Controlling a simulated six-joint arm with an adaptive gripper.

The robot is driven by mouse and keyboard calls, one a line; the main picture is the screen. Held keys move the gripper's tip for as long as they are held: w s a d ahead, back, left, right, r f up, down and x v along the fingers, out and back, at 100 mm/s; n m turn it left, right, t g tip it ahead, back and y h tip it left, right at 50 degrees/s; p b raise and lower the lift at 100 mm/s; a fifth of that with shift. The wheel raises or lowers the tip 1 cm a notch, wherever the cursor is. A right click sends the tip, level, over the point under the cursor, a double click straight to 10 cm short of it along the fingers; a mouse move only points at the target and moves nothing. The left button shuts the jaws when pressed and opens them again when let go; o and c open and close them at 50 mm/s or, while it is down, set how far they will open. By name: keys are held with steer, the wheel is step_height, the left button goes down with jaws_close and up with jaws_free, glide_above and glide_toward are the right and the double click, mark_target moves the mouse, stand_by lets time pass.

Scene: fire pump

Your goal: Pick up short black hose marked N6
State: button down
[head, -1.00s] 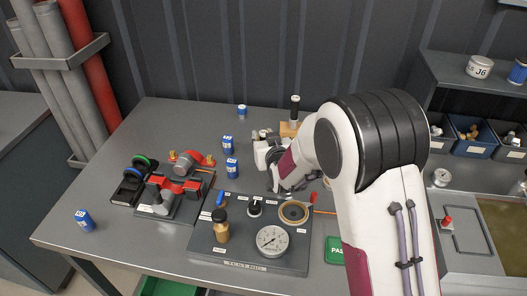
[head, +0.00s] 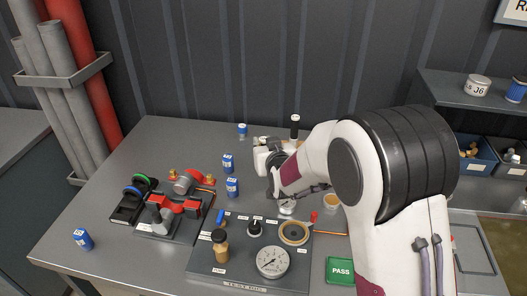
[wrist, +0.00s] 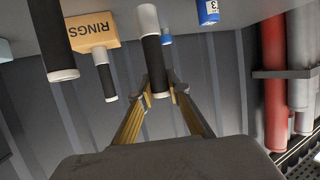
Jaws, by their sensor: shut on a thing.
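In the wrist view, a short black hose (wrist: 154,62) with white ends stands between the two fingers of my gripper (wrist: 162,92), which is shut on it. Its N6 mark is not readable. Two similar black hoses stand nearby, one at the left edge (wrist: 55,38) and one beside the box (wrist: 105,78). In the head view my gripper (head: 266,158) is over the back middle of the table, with its fingertips and the held hose mostly hidden. A dark upright hose with a white top (head: 295,125) shows behind my arm.
A box lettered RINGS (wrist: 92,32) stands close to the hoses. Blue cans (head: 228,163) stand left of my gripper. A test panel with a gauge (head: 272,262) and a red-and-grey pump assembly (head: 170,208) lie in front.

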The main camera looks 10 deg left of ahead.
steer(key=shift+r, duration=2.7)
